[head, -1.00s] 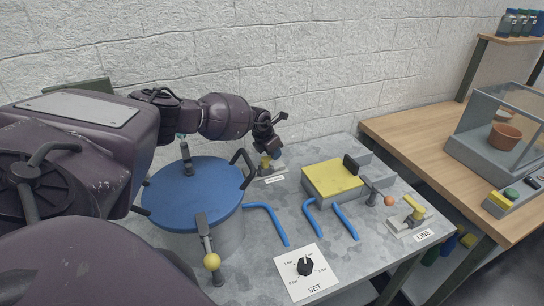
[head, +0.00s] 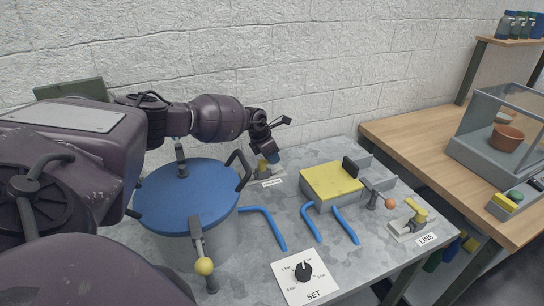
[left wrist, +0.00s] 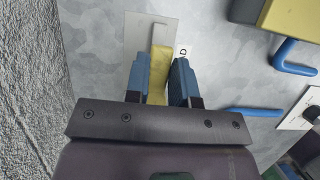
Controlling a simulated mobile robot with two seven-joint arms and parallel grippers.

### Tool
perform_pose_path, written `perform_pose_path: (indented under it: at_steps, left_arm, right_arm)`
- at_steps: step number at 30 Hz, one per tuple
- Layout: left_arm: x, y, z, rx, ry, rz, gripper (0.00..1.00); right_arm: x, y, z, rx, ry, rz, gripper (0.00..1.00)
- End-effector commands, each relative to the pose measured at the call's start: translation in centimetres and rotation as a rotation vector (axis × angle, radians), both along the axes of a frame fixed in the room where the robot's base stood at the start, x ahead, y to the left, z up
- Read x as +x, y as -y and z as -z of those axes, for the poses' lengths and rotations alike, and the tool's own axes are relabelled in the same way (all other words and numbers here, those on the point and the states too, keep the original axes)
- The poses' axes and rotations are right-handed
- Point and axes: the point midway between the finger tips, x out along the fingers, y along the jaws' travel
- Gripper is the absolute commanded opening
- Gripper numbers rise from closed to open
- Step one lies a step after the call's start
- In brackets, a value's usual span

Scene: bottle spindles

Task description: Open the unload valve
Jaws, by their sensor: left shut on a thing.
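The unload valve (head: 266,173) sits at the back of the grey bench near the wall, with a white label plate in front of it. Its yellow handle (left wrist: 159,72) shows between the blue fingers in the left wrist view. My left gripper (left wrist: 160,84) is shut on this handle, with one finger on each side. In the head view my left gripper (head: 268,156) points down at the valve and partly hides the handle. In the wrist view the label is mostly covered, with only a "D" readable. My right gripper is not in view.
A blue-lidded vessel (head: 160,197) with clamps stands left of the valve. Blue bent rods (head: 267,226), a yellow-topped block (head: 331,181), a LINE valve (head: 411,220) and a SET dial (head: 304,272) are to the right. The white wall is close behind.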

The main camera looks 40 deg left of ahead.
Motion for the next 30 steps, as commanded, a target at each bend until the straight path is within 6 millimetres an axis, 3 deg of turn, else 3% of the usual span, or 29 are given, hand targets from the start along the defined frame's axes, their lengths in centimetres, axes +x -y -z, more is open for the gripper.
perform_pose_path:
  at_steps: [1,2,6,17,30]
  left_arm:
    - [0.0,0.0,0.0,0.002,-0.001,0.003,0.0]
    - [0.0,0.0,0.0,0.002,-0.001,0.003,0.28]
    - [0.0,0.0,0.0,0.002,-0.001,0.002,0.49]
    - [-0.1,-0.1,-0.4,0.001,0.001,0.001,0.49]
    - [-2.5,-1.4,-7.0,0.003,0.002,0.002,0.49]
  right_arm:
    - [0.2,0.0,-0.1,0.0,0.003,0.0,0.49]
    - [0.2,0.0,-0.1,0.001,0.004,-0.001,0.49]
    - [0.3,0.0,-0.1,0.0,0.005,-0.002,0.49]
    - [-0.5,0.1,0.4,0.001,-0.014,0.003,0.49]
    - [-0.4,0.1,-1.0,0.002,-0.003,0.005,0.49]
